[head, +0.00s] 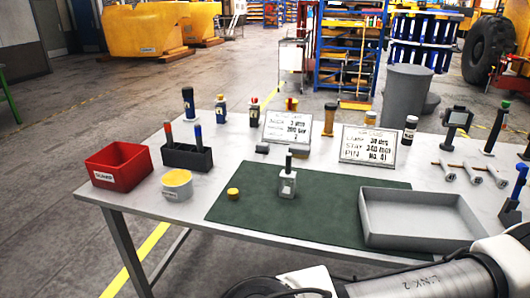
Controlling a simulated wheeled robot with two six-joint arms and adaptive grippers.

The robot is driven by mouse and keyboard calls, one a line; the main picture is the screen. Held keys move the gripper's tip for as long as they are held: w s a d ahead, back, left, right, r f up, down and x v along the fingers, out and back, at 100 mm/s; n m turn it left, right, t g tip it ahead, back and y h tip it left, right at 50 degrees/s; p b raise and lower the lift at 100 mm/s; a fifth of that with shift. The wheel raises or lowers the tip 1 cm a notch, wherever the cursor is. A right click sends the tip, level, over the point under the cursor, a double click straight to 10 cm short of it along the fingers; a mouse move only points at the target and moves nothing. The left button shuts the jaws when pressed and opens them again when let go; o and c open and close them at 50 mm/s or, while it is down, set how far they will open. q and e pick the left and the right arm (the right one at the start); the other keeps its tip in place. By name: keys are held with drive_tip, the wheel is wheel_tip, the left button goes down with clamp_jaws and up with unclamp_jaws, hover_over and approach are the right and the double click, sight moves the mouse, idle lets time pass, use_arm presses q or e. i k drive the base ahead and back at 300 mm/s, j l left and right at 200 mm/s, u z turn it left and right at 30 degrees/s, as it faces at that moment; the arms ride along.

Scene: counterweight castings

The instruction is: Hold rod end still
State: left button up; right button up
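A small grey metal block (287,187) with a dark upright stem stands on the green mat (330,222), near its middle; it looks like the rod end, though I cannot be sure. It stands upright with nothing touching it. Parts of my arm cross the bottom right of the head view, in front of the table. Neither gripper's fingertips show.
A yellow round piece (233,194) lies left of the block. A grey tray (420,218) sits on the mat's right. A red bin (120,163), dark holder (187,156) and yellow-topped tub (177,184) stand left. Two signs (289,127) (369,144) stand behind.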

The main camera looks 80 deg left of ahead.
sight(287, 174)
drive_tip(key=u, duration=2.55)
